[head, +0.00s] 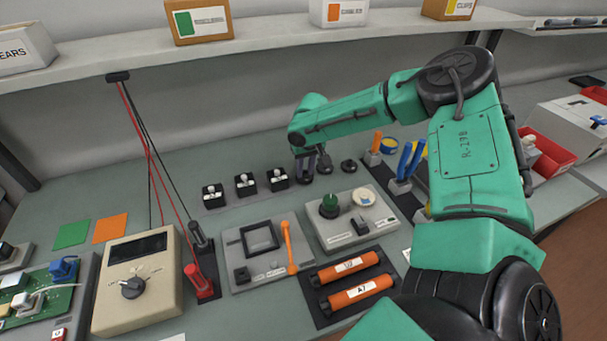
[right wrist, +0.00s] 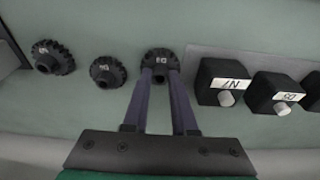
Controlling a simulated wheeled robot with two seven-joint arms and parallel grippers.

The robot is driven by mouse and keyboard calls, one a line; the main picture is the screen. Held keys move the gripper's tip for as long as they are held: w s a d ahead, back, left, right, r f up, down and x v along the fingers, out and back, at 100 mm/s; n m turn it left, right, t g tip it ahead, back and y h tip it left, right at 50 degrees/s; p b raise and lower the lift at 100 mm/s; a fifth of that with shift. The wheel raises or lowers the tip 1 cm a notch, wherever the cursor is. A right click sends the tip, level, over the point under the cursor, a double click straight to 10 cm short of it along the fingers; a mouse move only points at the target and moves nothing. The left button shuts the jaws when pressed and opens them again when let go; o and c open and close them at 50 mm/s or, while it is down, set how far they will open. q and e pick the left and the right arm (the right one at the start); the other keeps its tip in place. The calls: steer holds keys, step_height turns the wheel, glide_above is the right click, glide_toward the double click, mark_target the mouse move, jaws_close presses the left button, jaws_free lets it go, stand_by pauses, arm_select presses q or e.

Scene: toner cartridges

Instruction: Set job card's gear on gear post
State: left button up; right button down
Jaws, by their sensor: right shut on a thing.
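My right gripper (head: 311,178) reaches down at the back of the bench, in the middle of the head view. In the right wrist view its two fingers (right wrist: 162,85) are closed on a small black gear (right wrist: 160,60) with a pale number on its face. The gear appears to be at the bench surface. Two more black gears, a larger one (right wrist: 52,57) and a smaller one (right wrist: 107,71), lie in a row beside it. A grey unit (head: 350,238) with a green knob and a white disc stands nearer; I cannot make out which part is the gear post. I cannot identify the job card. My left gripper is out of view.
Several black labelled switch blocks (head: 246,184) stand just left of the gripper. A grey panel (head: 238,277) with an orange handle and two orange cartridges (head: 345,267) are in front. A beige meter (head: 137,300) is at left. Tools and red bins (head: 551,160) are at right.

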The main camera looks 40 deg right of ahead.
steer(key=shift+r+p, duration=0.45)
steer(key=shift+r, duration=0.4)
stand_by(0.3)
